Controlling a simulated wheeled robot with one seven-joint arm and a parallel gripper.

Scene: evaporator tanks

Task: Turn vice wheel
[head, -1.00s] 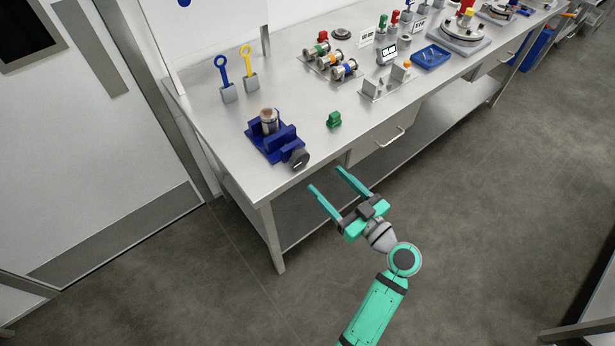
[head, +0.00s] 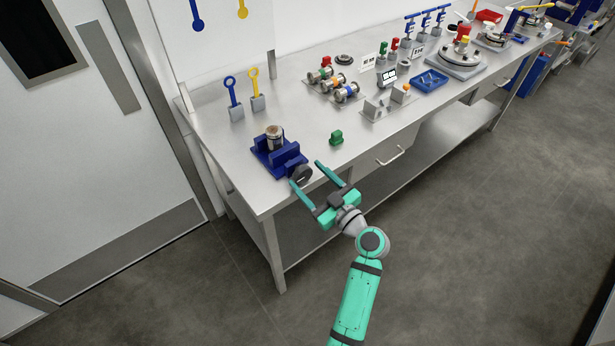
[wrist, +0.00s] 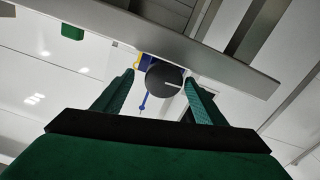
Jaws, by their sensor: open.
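The blue vice (head: 276,153) stands near the front left corner of the steel bench and holds a metal cylinder (head: 274,137). Its dark round wheel (head: 301,174) faces the front of the bench. My gripper (head: 307,172) is open, with one finger on each side of the wheel in the head view. In the wrist view the wheel (wrist: 165,78) shows as a dark disc with a light line, between and beyond the fingertips of my gripper (wrist: 160,82). I cannot tell whether either finger touches it. The wheel hides most of the vice there.
A small green block (head: 337,138) stands right of the vice on the bench (head: 225,160). Blue and yellow handled tools (head: 236,112) stand behind it. Spools (head: 346,93) and a blue tray (head: 429,80) lie farther right. The bench's front edge is close to my gripper.

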